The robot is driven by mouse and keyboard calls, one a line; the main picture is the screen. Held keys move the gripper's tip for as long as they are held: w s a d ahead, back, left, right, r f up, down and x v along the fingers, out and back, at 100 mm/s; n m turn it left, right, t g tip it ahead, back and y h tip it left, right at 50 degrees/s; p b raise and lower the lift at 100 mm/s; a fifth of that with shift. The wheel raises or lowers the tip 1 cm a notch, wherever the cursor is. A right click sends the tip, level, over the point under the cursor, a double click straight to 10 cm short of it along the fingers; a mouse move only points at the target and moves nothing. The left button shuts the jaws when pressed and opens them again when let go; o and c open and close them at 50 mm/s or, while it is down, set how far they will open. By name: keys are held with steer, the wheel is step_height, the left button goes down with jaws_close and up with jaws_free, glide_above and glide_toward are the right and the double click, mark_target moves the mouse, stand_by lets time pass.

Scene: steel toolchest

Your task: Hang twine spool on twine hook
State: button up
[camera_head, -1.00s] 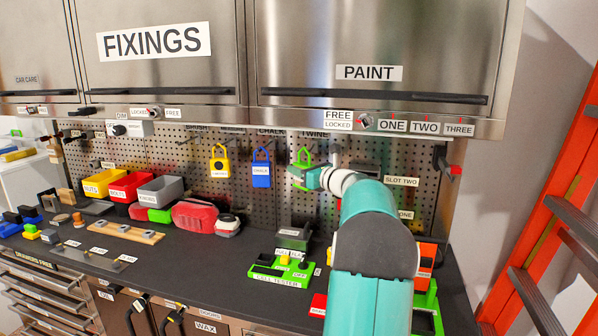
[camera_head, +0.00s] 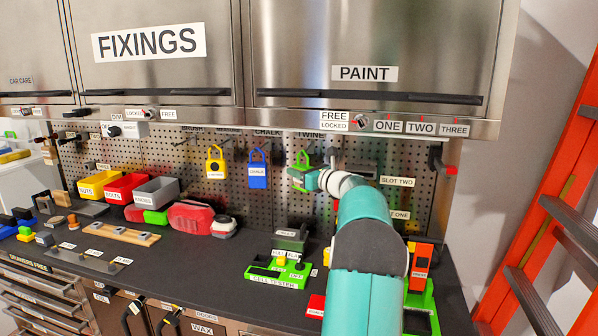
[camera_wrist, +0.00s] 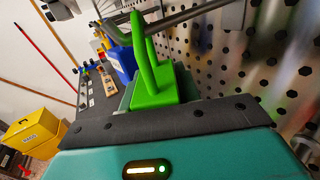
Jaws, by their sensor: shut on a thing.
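The twine spool is a green block with a loop-shaped handle (camera_head: 303,159), up at the pegboard under the TWINE label (camera_head: 311,135). My gripper (camera_head: 306,181) is shut on the spool's lower body. In the wrist view the green spool (camera_wrist: 152,90) stands upright from the jaws, its loop pointing up. A dark metal rod, the twine hook (camera_wrist: 185,16), runs across by the top of the loop. I cannot tell whether the rod passes through the loop or lies beside it. My gripper hides the lower part of the spool.
A blue spool (camera_head: 258,172) and a yellow one (camera_head: 215,163) hang to the left. Below are a green cell tester (camera_head: 275,276) and coloured bins (camera_head: 126,188). An orange ladder (camera_head: 548,220) stands at the right. The PAINT cabinet (camera_head: 375,50) overhangs the pegboard.

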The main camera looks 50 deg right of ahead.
stand_by(0.4)
steer(key=o, duration=1.1)
steer(key=s+a, duration=0.1)
steer(key=s, duration=1.2)
steer(key=shift+s+a, duration=0.3)
steer(key=shift+s, duration=0.1)
